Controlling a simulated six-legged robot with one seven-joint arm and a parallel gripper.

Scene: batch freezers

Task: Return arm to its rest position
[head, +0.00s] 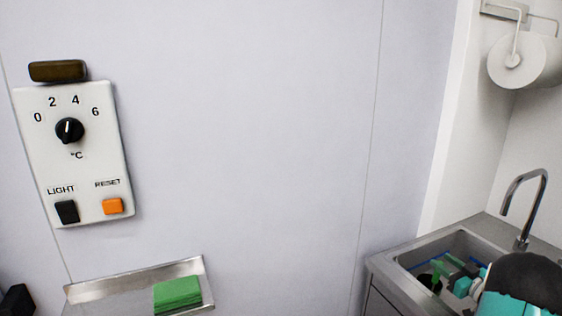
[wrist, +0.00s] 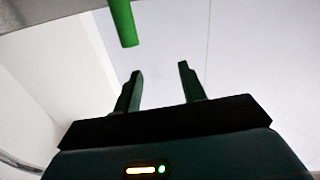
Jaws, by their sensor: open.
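My gripper (wrist: 159,70) shows in the wrist view with its two dark fingers apart. Nothing is between them. Beyond the fingers are plain pale wall surfaces. A green rod-like thing (wrist: 122,22) comes down from the top edge of that view, apart from the fingers; I cannot tell what it is. In the head view, a black and teal part of my arm (head: 522,285) shows at the lower right, in front of the sink. I cannot make out my fingers clearly there.
A control panel (head: 92,168) with a dial, black and orange buttons is on the wall at left. A metal shelf (head: 110,293) below holds a green block (head: 178,294). A sink (head: 470,244) with tap (head: 524,205) and a paper roll (head: 522,62) are at right. The middle wall is bare.

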